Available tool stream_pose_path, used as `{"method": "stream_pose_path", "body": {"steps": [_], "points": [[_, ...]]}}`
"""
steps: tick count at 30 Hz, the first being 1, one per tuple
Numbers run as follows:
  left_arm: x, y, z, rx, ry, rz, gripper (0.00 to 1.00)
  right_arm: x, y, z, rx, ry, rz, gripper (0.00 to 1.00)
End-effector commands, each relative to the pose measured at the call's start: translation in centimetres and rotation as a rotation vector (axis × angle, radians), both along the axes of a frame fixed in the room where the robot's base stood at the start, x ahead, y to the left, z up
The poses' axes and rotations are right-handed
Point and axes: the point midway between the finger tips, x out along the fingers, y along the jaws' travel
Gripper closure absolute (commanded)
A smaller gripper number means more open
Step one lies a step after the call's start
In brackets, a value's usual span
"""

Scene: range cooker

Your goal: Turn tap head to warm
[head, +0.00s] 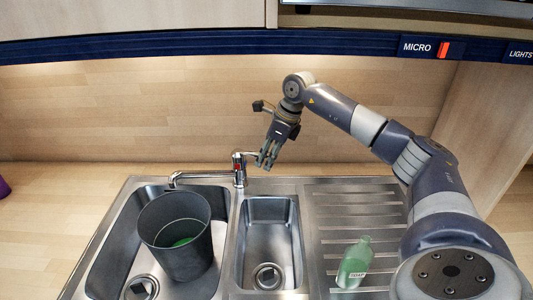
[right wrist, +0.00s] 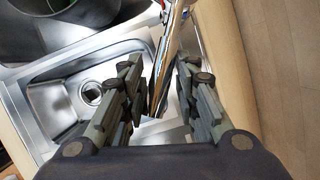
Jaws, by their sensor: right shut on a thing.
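The chrome tap (head: 239,172) stands behind the sink, between the two basins. Its spout points left over the large basin, and a small red mark shows on its upper body. My right gripper (head: 265,160) reaches down just to the right of the tap's top. In the right wrist view a chrome bar of the tap head (right wrist: 167,66) runs between the two fingers of my right gripper (right wrist: 160,72), which is shut on it. The exact contact is partly hidden by the fingers in the head view. My left gripper is not in view.
A dark bucket (head: 162,238) with something green inside stands in the large left basin. The small middle basin (head: 268,215) is empty. A green soap bottle (head: 355,263) stands on the ribbed drainer (head: 335,210). A wooden wall (head: 130,110) rises close behind the tap.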

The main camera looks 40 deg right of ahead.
Motion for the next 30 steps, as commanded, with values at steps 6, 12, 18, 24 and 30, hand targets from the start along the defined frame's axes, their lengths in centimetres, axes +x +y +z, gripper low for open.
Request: {"method": "stream_pose_path", "body": {"steps": [6,12,18,24,30], "points": [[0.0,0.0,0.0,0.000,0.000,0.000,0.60,-0.2,1.3,-0.1,0.005,0.000,0.011,0.77],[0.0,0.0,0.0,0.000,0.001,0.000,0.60,-0.2,1.4,-0.1,0.006,-0.002,0.009,0.76],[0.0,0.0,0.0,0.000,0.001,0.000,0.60,-0.2,1.4,-0.1,0.007,-0.003,0.010,0.76],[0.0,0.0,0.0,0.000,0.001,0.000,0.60,-0.2,2.0,-0.1,0.007,-0.004,0.012,0.75],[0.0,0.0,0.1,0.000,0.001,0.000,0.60,-0.3,2.8,-0.1,0.007,-0.005,0.011,0.71]]}}
